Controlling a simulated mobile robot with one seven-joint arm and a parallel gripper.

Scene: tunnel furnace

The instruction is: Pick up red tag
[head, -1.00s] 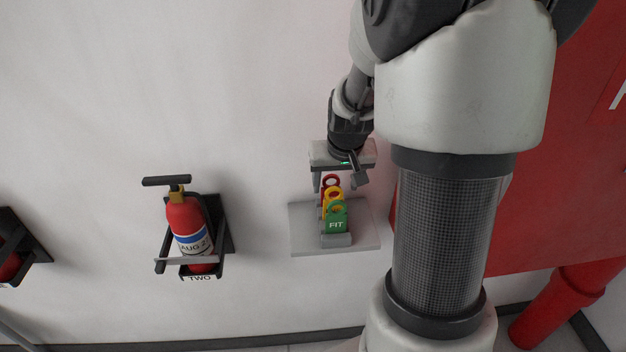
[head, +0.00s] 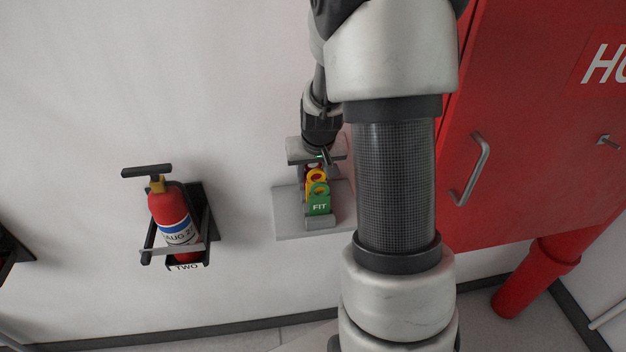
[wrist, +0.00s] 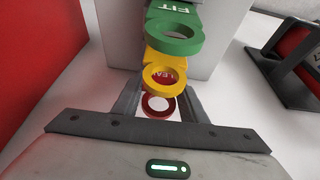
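The red tag (wrist: 149,106) has a ring top and is the one nearest my gripper in the wrist view. In the head view it is almost hidden behind the yellow tag (head: 317,177). The green tag (head: 319,203), marked FIT, stands in front of the yellow one. Both also show in the wrist view, yellow (wrist: 150,80) and green (wrist: 172,46). My gripper (wrist: 158,92) is open, with one finger on each side of the red tag's ring and a gap visible on both sides. In the head view my gripper (head: 318,166) is just above and behind the row of tags.
The tags stand in a grey holder (head: 285,215) on the white wall. A fire extinguisher (head: 172,220) hangs in a black bracket to the left. A red cabinet (head: 530,130) with a handle (head: 481,170) is close on the right, with a red pipe (head: 535,275) below.

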